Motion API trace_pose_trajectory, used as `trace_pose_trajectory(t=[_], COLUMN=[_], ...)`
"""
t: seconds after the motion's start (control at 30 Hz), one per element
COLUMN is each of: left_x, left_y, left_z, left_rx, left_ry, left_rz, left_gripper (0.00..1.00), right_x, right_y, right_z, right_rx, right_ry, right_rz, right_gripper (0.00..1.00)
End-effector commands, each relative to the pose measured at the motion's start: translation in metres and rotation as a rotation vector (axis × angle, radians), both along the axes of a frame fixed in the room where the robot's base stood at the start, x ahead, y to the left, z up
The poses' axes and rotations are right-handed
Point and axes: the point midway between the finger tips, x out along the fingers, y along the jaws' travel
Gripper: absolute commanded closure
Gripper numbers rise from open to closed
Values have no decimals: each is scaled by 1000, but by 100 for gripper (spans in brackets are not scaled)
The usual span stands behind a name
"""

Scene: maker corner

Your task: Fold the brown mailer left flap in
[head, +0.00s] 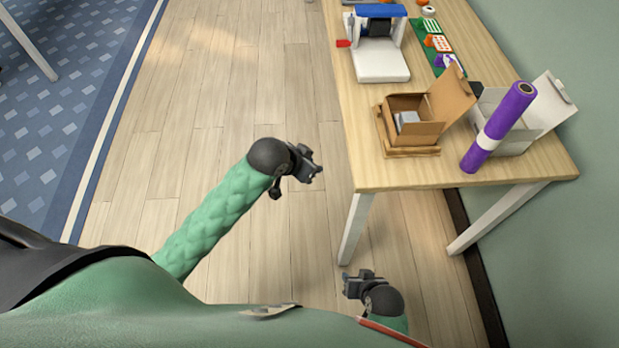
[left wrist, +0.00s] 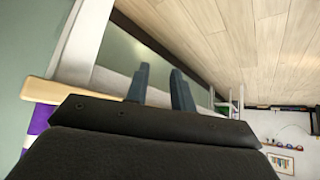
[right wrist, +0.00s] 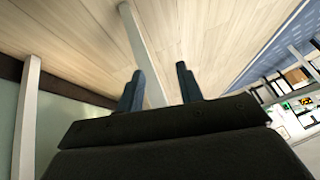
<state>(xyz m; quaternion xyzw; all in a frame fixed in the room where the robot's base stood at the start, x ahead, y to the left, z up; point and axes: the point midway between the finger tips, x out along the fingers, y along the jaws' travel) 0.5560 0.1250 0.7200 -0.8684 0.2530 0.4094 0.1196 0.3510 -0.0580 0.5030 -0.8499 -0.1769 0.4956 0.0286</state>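The brown mailer (head: 415,134) is a cardboard box standing open on the table, with a grey item (head: 406,119) inside. Its lid (head: 451,95) is raised at the right. A narrow flap seems to stick out at its left side, too small to judge well. My left gripper (head: 316,164) is over the floor, left of the table and apart from the mailer. My right gripper (head: 348,284) is low, in front of the table's near end. Both wrist views show two separated fingers with nothing between them, in the left (left wrist: 160,82) and the right (right wrist: 157,85).
The wooden table (head: 385,178) also holds a purple roll (head: 499,127) leaning by an open white box (head: 541,107), close right of the mailer. A white and blue device (head: 381,60) stands behind. Green card strips (head: 437,45) lie at the back.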

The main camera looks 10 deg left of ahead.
Motion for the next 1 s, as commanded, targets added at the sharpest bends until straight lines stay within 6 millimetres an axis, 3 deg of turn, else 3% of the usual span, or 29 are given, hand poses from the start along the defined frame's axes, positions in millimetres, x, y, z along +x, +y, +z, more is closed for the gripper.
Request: trace_pose_trajectory(t=[0.33, 0.77, 0.87, 1.0], left_x=[-29, -34, -34, -35], left_y=[-4, -5, -5, -5], left_z=[-16, -19, -19, -19], left_rx=[19, 22, 22, 21], left_ry=[18, 22, 22, 23], left_rz=[53, 64, 64, 64], left_gripper=[76, 76, 76, 76], right_x=[0, 0, 0, 0], right_y=[0, 0, 0, 0], right_z=[0, 0, 0, 1], right_rx=[0, 0, 0, 0], right_ry=[0, 0, 0, 1], right_rz=[0, 0, 0, 0], right_gripper=[64, 64, 76, 76])
